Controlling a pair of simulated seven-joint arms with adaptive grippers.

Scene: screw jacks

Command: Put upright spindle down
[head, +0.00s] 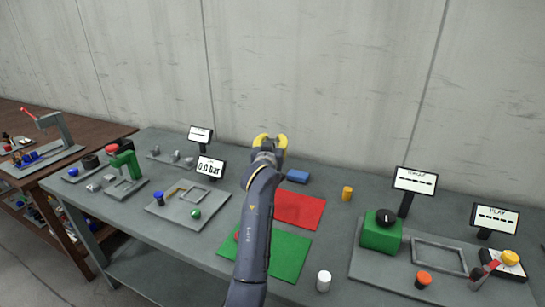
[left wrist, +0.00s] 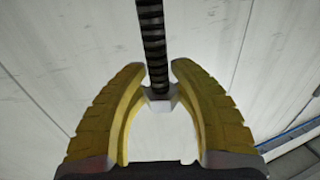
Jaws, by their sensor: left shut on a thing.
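My left gripper (head: 269,141) is raised over the back part of the grey table, in front of the wall, with its yellow fingers pointing away from the head camera. In the left wrist view, the yellow fingers (left wrist: 160,92) are closed around the spindle (left wrist: 153,40), a dark threaded rod with a pale collar at its near end. The rod runs up out of the top of that view, so its far end is hidden. In the head view I cannot make out the spindle at the gripper. My right gripper is not in view.
A red mat (head: 300,210) and a green mat (head: 290,258) lie on the table (head: 335,235), partly behind my arm. A blue block (head: 298,176), a yellow cylinder (head: 347,193) and a white cylinder (head: 323,280) stand nearby. Fixtures with displays occupy both sides.

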